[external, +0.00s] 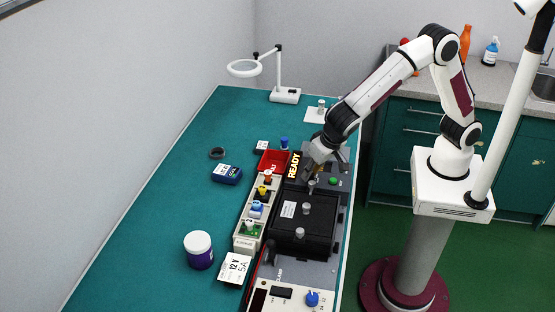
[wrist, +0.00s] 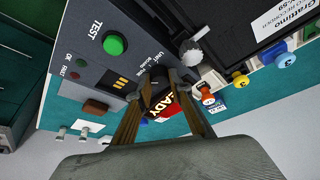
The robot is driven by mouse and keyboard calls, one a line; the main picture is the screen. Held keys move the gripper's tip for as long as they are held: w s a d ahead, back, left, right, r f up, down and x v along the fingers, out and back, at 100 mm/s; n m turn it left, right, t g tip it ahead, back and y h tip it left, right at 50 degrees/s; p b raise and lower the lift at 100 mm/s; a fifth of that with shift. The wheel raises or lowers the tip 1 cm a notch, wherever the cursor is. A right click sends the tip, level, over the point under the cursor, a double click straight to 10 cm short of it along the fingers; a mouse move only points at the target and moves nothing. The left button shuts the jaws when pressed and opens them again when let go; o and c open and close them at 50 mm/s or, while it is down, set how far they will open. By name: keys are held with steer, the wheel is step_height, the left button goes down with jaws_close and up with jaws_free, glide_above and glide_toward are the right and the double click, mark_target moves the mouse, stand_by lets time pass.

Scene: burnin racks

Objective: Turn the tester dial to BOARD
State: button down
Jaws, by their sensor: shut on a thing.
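The grey tester (external: 341,170) stands at the right side of the green bench. Its face fills the upper left of the wrist view, with a green TEST button (wrist: 115,45) and a label starting UNIT. My gripper (wrist: 160,88) is shut on the dark tester dial beside that label. The fingers hide most of the dial, and I cannot read where its pointer sits. In the external view my gripper (external: 309,170) is low over the tester, behind the black lid. The READY sign (external: 294,165) stands just left of it and shows partly behind the fingers in the wrist view.
The black lid (external: 318,224) with light knobs lies in front of the tester. A cream rack (external: 246,243) with coloured-knob parts and a red bin (external: 273,161) are to its left.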

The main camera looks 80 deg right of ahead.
steer(key=shift+m+g, duration=0.3)
steer(key=shift+m, duration=0.3)
steer(key=c, duration=1.8)
jaws_free()
steer(key=shift+c, duration=0.2)
steer(key=shift+n+t+y, duration=0.5)
steer(key=shift+n, duration=1.5)
steer(key=shift+d+n+y, duration=0.15)
steer(key=shift+n+y, duration=0.35)
steer(key=shift+n, duration=0.9)
steer(key=shift+n+y, duration=0.3)
steer(key=shift+n, duration=0.4)
